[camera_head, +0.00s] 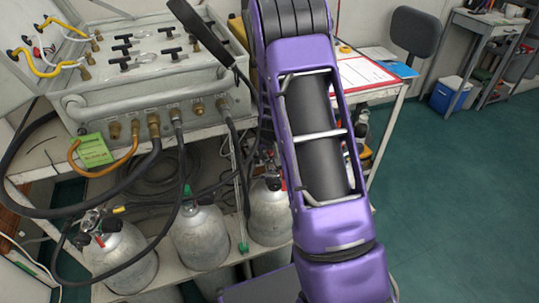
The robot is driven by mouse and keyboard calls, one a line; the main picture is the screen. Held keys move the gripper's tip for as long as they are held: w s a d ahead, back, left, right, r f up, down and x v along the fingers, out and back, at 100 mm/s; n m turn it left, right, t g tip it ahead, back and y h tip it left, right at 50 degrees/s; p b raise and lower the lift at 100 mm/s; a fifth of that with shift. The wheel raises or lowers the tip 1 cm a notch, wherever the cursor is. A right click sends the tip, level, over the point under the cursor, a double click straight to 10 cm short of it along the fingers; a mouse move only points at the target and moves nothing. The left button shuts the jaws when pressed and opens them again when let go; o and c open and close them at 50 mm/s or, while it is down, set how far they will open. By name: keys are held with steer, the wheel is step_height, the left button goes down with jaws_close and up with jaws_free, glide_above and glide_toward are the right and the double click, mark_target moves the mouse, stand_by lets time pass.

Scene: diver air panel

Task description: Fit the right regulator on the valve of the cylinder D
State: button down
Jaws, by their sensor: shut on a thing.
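Grey cylinders stand on the low shelf: a left one (120,258), a middle one (200,238) and a right one (268,217) partly behind my arm. I cannot read which is D. The left cylinder has black and metal fittings with a red part (98,230) at its top, close to a black hose. The middle one has a green top (187,192). Dark fittings with a red part (270,178) show at the right cylinder's top; whether a regulator is seated there I cannot tell. My purple arm crosses the view and my gripper is not visible.
The air panel (150,85) stands on the bench above the cylinders, with black hoses and an orange hose (105,172) at its front. A table with a red-edged sheet (362,72) is behind my arm.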

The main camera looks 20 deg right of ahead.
steer(key=shift+f, duration=0.25)
steer(key=shift+c, duration=1.2)
jaws_free()
steer(key=shift+o, duration=0.4)
steer(key=shift+f, duration=0.1)
steer(key=p+v, duration=0.3)
steer(key=v, duration=1.4)
steer(key=shift+r, duration=0.25)
steer(key=shift+a, duration=0.1)
